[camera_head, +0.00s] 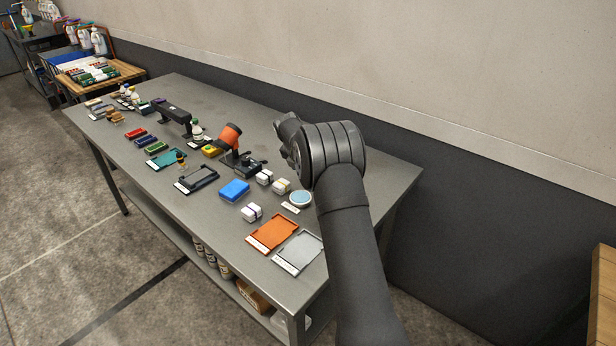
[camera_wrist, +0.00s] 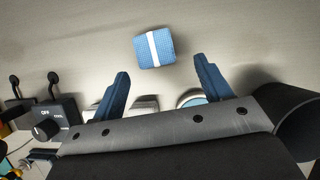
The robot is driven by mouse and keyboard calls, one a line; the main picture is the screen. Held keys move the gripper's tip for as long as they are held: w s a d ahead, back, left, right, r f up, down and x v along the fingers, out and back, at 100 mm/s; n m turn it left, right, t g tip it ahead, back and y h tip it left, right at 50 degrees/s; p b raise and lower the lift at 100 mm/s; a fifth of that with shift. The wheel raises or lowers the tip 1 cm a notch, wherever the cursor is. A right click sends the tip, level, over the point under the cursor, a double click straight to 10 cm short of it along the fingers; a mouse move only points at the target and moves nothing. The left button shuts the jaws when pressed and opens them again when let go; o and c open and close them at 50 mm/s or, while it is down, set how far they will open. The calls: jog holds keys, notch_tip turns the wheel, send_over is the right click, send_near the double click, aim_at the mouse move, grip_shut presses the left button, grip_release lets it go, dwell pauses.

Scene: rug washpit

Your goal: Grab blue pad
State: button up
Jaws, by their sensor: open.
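A blue pad with a white band (camera_wrist: 154,47) lies on the grey table top in the wrist view, ahead of my fingertips and roughly centred between them. My gripper (camera_wrist: 161,65) is open and empty, with one blue finger on each side. The pad is apart from both fingers. In the head view my dark gripper (camera_head: 288,128) hangs over the far side of the table, and its fingers are not clearly visible. I do not see the banded pad there; my arm likely covers it.
A plain bright blue block (camera_head: 234,190) sits nearer the table's front. White banded blocks (camera_head: 252,213), a round blue dish (camera_head: 300,198), an orange tray (camera_head: 272,233) and a grey tray (camera_head: 299,251) surround it. A dark knobbed device (camera_wrist: 52,120) stands left. The wall (camera_head: 430,70) rises behind.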

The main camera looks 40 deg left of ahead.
jog(key=shift+a+x, duration=0.1)
jog(key=shift+x, duration=0.95)
jog(key=shift+a+x, duration=0.15)
jog(key=shift+x, duration=0.9)
jog(key=shift+w, duration=0.1)
jog(key=c, duration=1.1)
jog(key=shift+o, duration=0.2)
jog(key=shift+r, duration=0.2)
